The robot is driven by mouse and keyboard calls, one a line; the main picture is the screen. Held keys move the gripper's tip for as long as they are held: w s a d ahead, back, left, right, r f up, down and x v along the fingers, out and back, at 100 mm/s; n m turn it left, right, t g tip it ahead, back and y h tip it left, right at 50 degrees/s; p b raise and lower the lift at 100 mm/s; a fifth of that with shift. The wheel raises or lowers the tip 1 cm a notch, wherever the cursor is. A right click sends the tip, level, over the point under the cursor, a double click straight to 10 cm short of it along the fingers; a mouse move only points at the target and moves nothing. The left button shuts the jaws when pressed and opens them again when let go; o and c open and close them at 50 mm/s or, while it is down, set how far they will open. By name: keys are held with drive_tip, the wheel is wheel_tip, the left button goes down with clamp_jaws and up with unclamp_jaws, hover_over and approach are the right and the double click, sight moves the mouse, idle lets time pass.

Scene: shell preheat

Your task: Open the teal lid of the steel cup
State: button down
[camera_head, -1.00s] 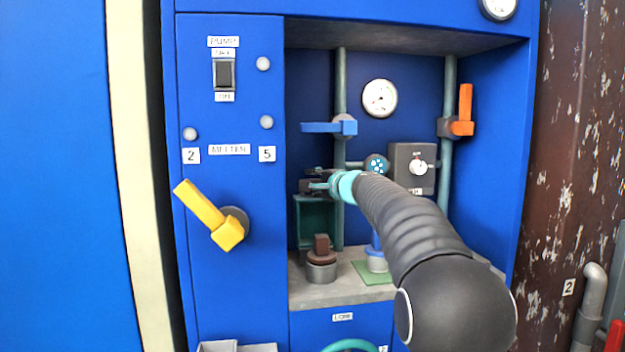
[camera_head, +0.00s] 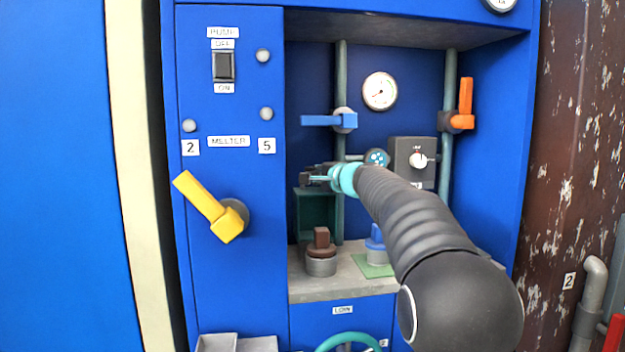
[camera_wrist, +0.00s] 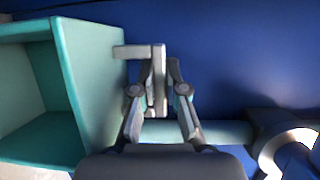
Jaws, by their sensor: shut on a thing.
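No teal lid is clearly visible on a cup. A steel cup (camera_head: 321,267) with a brown knobbed lid (camera_head: 321,246) stands on the counter. A second cup with a blue lid (camera_head: 376,240) stands to its right, partly behind my arm. My gripper (camera_head: 318,178) is at the top of an open teal box (camera_head: 316,213) in the recess. In the wrist view, my gripper (camera_wrist: 158,100) is shut on a grey handle (camera_wrist: 157,62), whose bar reaches to the side of the teal box (camera_wrist: 95,80). The inside of the box is only partly seen.
A grey counter (camera_head: 320,291) spans the recess, with a green mat (camera_head: 366,266) under the blue-lidded cup. A blue lever (camera_head: 318,121) is above my gripper. A grey knob box (camera_head: 409,150) and an orange lever (camera_head: 465,98) are right; a yellow lever (camera_head: 205,205) is left.

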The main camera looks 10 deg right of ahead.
drive_tip(key=b, duration=0.2)
drive_tip(key=s+b, duration=0.1)
drive_tip(key=b, duration=0.1)
drive_tip(key=shift+s+f+t, duration=0.25)
drive_tip(key=shift+t, duration=0.15)
drive_tip(key=shift+s+r+b, duration=0.3)
drive_tip(key=shift+r+b, duration=0.05)
drive_tip(key=shift+b, duration=0.3)
drive_tip(key=c, duration=1.2)
unclamp_jaws()
drive_tip(key=shift+r, duration=0.1)
drive_tip(key=v, duration=1.2)
drive_tip(key=shift+f, duration=0.25)
drive_tip(key=shift+d, duration=0.1)
